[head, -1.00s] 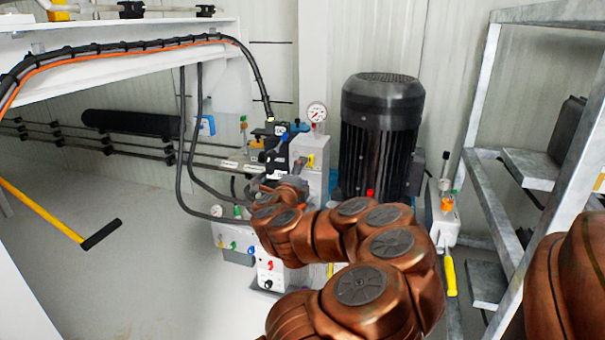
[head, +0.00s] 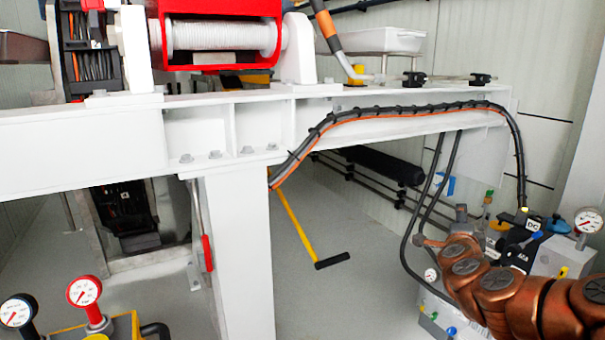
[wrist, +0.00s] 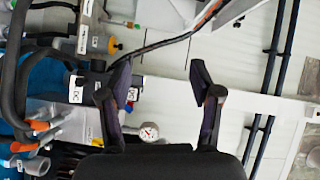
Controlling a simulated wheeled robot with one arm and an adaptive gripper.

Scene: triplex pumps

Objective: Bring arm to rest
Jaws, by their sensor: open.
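My copper-coloured arm (head: 505,285) reaches in from the lower right of the head view, in front of the hydraulic unit. Its far end lies over the unit's front, and the fingers cannot be made out there. In the wrist view my gripper (wrist: 162,85) shows its two dark fingers spread apart, with nothing between them. Behind the fingers are a white beam (wrist: 172,72) and a black cable.
A white beam (head: 90,140) with a winch drum (head: 222,36) crosses the head view. A red gauge (head: 84,291) stands lower left. A pressure gauge (head: 588,221) is by my arm.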

